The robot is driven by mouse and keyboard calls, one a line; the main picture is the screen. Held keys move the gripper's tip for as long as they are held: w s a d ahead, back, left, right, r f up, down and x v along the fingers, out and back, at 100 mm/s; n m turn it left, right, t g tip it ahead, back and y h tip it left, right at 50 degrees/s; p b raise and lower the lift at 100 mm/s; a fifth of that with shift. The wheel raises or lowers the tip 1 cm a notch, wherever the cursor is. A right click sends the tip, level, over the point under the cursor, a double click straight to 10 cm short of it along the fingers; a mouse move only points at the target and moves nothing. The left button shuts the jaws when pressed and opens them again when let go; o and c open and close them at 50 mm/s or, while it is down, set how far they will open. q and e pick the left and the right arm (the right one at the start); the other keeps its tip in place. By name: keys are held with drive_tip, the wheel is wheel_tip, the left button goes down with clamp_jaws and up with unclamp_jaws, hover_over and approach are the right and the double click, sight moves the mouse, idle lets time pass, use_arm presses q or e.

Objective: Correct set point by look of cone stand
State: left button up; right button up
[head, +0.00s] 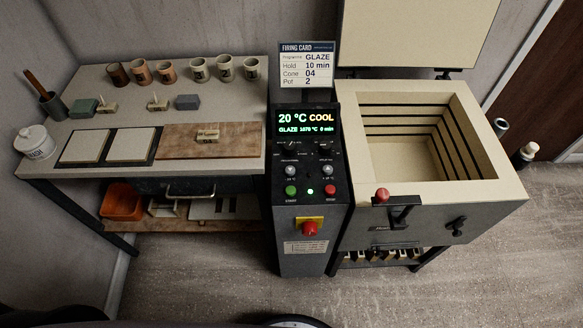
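A firing card (307,65) above the controller reads GLAZE, Hold 10 min, Cone 04, Pot 2. The controller display (306,122) reads 20 °C COOL and GLAZE, seemingly 1070 °C, 0 min. Knobs and buttons (309,171) sit below it, with a green light lit. Small pale cone stands lie on the worktable: one at the left (107,107), one in the middle (157,104) and one on the brown board (208,135). Their cones are too small to read. The kiln (395,180) stands open and looks empty. Neither of my grippers is in view.
Three brown pots (140,72) and three grey marked pots (224,68) line the back of the worktable (185,115). A lidded white jar (36,142) and a tool cup (53,105) stand at its left. A red knob (310,229) projects from the controller front. Floor in front is clear.

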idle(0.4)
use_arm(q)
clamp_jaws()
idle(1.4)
